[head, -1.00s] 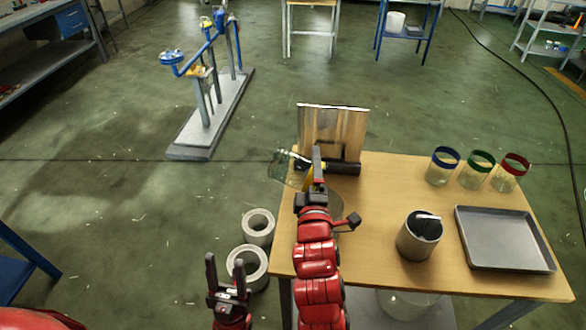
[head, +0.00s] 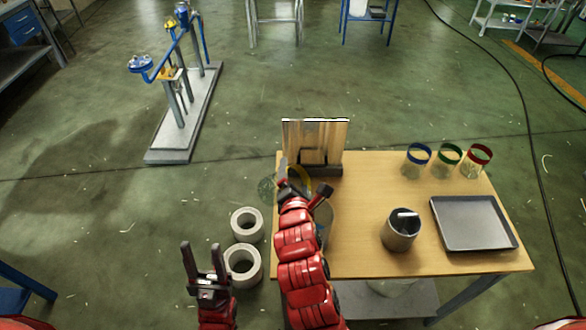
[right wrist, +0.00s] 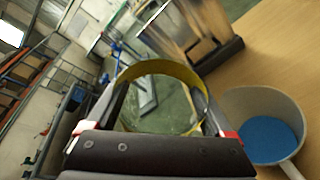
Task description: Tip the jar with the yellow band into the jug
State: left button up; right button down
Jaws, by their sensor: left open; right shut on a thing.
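The clear jar with the yellow band (right wrist: 183,72) is between the fingers of my right gripper (right wrist: 160,112), which is shut on it. In the head view the yellow band (head: 300,171) shows at the tip of my right arm, by the table's left edge, and the jar looks tilted. The jug (right wrist: 236,100) is a pale vessel with a handle and blue contents at its bottom. It stands on the table beside the jar, apart from it in the wrist view. My right arm hides most of it in the head view. My left gripper (head: 205,250) is open and empty, left of the table.
A upright metallic panel (head: 318,140) stands behind the jar. Jars with blue (head: 418,153), green (head: 450,153) and red (head: 480,153) bands, a metal canister (head: 399,236) and a grey tray (head: 472,222) are further right. Two pale rings (head: 243,263) lie left of the table.

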jog(key=r+n+h+p, duration=0.1)
jog(key=r+n+g+h+p, duration=0.1)
jog(key=n+p, duration=0.1)
jog(key=shift+a+r, duration=0.1)
jog(key=shift+a, duration=0.2)
jog(key=n+p, duration=0.1)
jog(key=p, duration=0.2)
jog(key=n+h+p, duration=0.1)
jog(key=p, duration=0.3)
jog(key=shift+d+r+g, duration=0.3)
jog(key=shift+r, duration=0.05)
jog(key=shift+d+f+n+h+p, duration=0.15)
jog(key=shift+n+h+p, duration=0.35)
jog(key=shift+p, duration=0.4)
jog(key=shift+s, duration=0.1)
